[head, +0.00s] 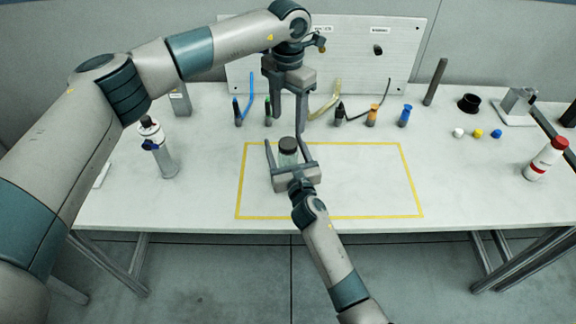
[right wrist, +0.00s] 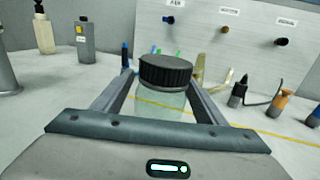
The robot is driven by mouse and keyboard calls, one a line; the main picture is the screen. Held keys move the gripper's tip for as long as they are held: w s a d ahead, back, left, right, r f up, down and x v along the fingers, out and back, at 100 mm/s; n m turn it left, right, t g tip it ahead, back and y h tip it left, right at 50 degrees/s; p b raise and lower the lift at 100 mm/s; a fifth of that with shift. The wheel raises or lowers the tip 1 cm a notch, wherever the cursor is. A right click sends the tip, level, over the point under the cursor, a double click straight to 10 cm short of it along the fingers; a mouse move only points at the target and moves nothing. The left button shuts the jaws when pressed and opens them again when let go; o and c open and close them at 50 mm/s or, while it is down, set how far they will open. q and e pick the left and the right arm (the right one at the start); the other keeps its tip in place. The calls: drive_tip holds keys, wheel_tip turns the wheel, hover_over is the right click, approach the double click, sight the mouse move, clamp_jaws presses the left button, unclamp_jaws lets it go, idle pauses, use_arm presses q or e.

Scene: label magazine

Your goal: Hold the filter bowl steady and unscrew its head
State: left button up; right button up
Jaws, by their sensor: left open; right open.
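The filter bowl (head: 288,158) is a clear, pale green jar with a black ribbed head (head: 287,144) on top. It stands upright inside the yellow outline on the table. In the right wrist view the bowl (right wrist: 160,106) and its black head (right wrist: 165,71) sit between my right fingers. My right gripper (head: 285,145) is open, with one finger on each side of the bowl; gaps seem to show beside it. My left gripper (head: 288,117) is open and empty, pointing down above and just behind the head. The lower bowl is hidden by my right gripper.
Yellow tape (head: 412,180) bounds a mostly clear area. Several small bottles and tools stand behind it, below a grey panel (head: 350,60). A white spray bottle (head: 157,150) is at left. A red-capped bottle (head: 545,160) and small coloured caps (head: 478,133) are at right.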

drive_tip(key=shift+c, duration=0.6)
clamp_jaws()
